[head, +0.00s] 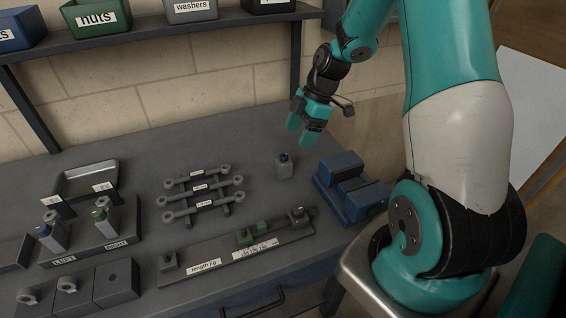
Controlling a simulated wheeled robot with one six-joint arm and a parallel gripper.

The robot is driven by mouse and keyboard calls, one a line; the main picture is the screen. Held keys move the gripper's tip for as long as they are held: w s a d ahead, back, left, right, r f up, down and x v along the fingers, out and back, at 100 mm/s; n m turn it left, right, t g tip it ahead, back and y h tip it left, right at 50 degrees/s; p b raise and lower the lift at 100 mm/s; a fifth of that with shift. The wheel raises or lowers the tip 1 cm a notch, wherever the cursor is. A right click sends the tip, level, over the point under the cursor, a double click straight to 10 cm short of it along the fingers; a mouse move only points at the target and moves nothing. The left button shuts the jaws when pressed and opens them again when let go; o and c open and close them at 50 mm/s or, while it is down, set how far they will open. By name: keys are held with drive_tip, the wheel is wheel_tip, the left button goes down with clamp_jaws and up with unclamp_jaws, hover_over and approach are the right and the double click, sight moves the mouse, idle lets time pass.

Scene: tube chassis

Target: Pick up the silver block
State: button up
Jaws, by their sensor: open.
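A small silver-grey block (284,170) with a dark blue piece on top stands upright on the bench, right of the middle. Similar silver blocks, one with a blue mark (57,240) and one with a green mark (106,223), stand on the dark fixture labelled LEFT and RIGHT at the left. My gripper (305,137) is open and empty. It hangs in the air, appearing above and slightly right of the lone block in the picture, apart from it.
A blue vise (348,189) stands just right of the block. A rack of grey rods (200,187) lies left of it. A long labelled gauge bar (222,262) lies in front. Dark boxes (115,283) stand front left. A shelf (160,32) with labelled bins runs along the back.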

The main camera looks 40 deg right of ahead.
sight(284, 163)
drive_tip(key=p+x, duration=0.1)
drive_tip(key=x, duration=0.4)
drive_tip(key=shift+w+a+f, duration=0.1)
drive_tip(key=shift+a+f, duration=0.1)
drive_tip(key=shift+f, duration=0.15)
drive_tip(key=shift+w+d+p+x, duration=0.15)
drive_tip(key=shift+p+x, duration=0.3)
drive_tip(key=shift+x, duration=0.8)
drive_tip(key=shift+w+d+p+x, duration=0.15)
drive_tip(key=shift+p+x, duration=0.25)
drive_tip(key=shift+x, duration=0.9)
drive_tip(key=shift+c, duration=0.2)
drive_tip(key=c, duration=1.1)
